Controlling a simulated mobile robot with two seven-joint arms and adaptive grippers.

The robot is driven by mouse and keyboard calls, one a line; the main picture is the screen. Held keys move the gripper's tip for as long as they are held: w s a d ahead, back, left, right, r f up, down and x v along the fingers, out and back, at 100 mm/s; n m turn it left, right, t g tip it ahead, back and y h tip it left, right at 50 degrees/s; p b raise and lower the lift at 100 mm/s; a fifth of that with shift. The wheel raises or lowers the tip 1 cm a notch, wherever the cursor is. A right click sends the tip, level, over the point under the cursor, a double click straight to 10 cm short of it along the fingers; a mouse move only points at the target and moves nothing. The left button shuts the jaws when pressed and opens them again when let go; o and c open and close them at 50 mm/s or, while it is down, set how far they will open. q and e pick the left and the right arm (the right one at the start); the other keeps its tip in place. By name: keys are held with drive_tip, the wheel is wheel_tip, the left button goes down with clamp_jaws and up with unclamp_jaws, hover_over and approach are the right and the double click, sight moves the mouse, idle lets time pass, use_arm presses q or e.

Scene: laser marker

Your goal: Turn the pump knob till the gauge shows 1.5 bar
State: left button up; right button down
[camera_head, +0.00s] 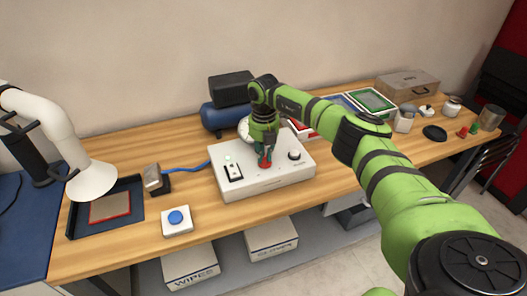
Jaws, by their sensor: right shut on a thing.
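A white control box (286,180) stands on the wooden bench with a black rocker switch (234,172) and a black round knob (294,155) on top. My right gripper (264,158) points down onto the middle of the box, between these two. It is shut on a red knob (265,164), mostly hidden by the fingers. A white round dial (243,129), seemingly the gauge, shows behind the gripper, partly covered by it; its reading cannot be made out. The blue and black pump (214,117) stands behind the box. My left gripper is out of view.
Left of the box are a blue button on a white base (177,220), a small grey-topped block (153,178), a dark tray (74,223) and a white hood (92,180). Colored trays (370,102), a case (407,85) and jars (404,119) stand right, beyond my arm.

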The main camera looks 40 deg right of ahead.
drive_tip(key=shift+m, duration=0.6)
drive_tip(key=shift+d+m, duration=0.1)
drive_tip(key=shift+m, duration=0.2)
drive_tip(key=c, duration=1.2)
unclamp_jaws()
wheel_tip(320, 180, up, 12)
drive_tip(key=shift+r, duration=0.1)
